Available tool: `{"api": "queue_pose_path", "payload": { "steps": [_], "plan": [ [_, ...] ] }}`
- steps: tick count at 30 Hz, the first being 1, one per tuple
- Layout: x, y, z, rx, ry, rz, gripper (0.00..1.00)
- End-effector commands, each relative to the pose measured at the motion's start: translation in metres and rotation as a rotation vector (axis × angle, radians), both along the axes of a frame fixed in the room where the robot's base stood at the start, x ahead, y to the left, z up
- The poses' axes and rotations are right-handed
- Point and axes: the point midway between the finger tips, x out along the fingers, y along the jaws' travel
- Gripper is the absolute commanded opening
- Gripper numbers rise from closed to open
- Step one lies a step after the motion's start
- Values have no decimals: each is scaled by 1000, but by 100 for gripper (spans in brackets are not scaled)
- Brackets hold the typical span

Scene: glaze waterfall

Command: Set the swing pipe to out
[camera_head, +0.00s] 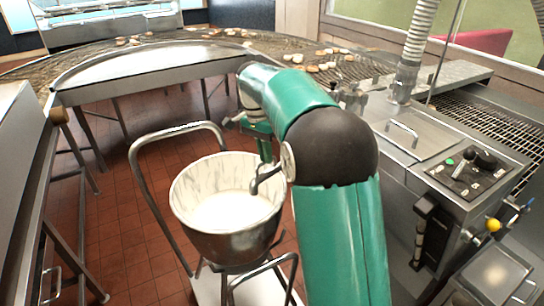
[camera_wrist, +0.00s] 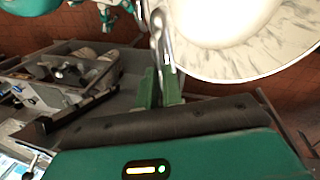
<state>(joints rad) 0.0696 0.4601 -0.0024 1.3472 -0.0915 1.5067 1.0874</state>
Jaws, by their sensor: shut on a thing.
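The swing pipe (camera_head: 262,179) is a thin grey metal pipe with a hooked end. Its end hangs over the right side of the white-lined bowl (camera_head: 190,186), above the white glaze (camera_head: 222,212). My gripper (camera_head: 264,150) is beside the pipe, above the bowl's far right rim; my green arm hides much of the pipe's run. In the wrist view the pipe (camera_wrist: 157,30) runs down between the green fingers of my gripper (camera_wrist: 160,88), which are shut on it. The bowl (camera_wrist: 270,50) is to the right there.
The bowl stands on a wheeled cart with a bent tube handle (camera_head: 140,165). A steel machine with a control panel (camera_head: 468,172) and a yellow knob (camera_head: 493,225) stands at the right. A wire conveyor with doughnuts (camera_head: 325,60) curves behind. Red tiled floor (camera_head: 125,235) is open at left.

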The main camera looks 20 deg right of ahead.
Motion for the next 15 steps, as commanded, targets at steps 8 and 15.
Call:
{"api": "queue_pose_path", "payload": {
  "steps": [8, 15],
  "plan": [
    [36, 6, 0, -8, -3, -183, 0],
    [49, 9, 0, -8, -2, -256, 0]
  ]
}}
